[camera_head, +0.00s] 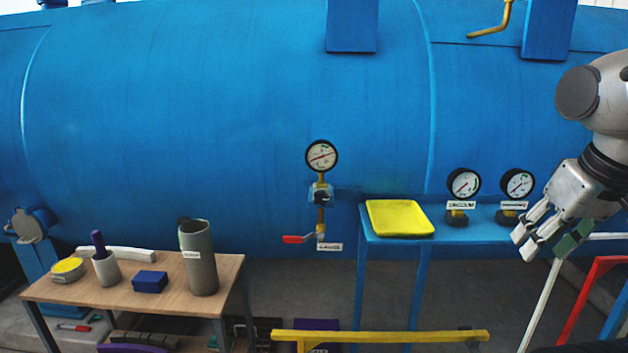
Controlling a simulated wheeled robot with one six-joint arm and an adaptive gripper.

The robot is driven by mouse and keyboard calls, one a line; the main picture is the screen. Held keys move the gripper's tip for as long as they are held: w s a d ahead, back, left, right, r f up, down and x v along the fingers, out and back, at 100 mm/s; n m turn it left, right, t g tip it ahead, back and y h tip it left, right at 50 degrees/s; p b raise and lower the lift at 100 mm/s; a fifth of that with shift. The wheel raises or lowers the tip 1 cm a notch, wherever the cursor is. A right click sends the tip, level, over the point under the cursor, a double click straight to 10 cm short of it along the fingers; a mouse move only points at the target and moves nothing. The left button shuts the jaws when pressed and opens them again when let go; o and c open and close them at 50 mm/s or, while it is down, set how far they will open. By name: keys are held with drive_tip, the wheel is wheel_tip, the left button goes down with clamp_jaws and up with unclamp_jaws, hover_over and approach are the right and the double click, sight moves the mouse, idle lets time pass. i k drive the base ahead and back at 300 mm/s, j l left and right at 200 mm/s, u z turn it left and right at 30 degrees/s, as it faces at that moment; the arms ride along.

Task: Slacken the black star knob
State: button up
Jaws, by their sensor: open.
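A small dark knob (321,196) sits on the fitting below the round gauge on the blue vessel. It is too small to tell whether it is star-shaped. My gripper (541,244) is at the right edge, pointing down and left, open with nothing seen between its fingers. It is well to the right of the knob and apart from it, in front of the blue shelf's right end.
A gauge (321,156) is above the knob, and a red-handled lever (293,239) below. Two gauges on dark bases and a yellow tray (370,218) stand on the blue shelf (442,229). A wooden table (128,298) holds containers at left. A yellow rail (380,337) crosses the front.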

sight(321, 198)
drive_tip(key=i+j, duration=0.15)
drive_tip(key=j, duration=0.2)
drive_tip(key=i+j, duration=0.15)
drive_tip(key=j, duration=0.25)
drive_tip(key=i+j, duration=0.1)
drive_tip(key=j, duration=0.25)
drive_tip(key=i+z, duration=0.05)
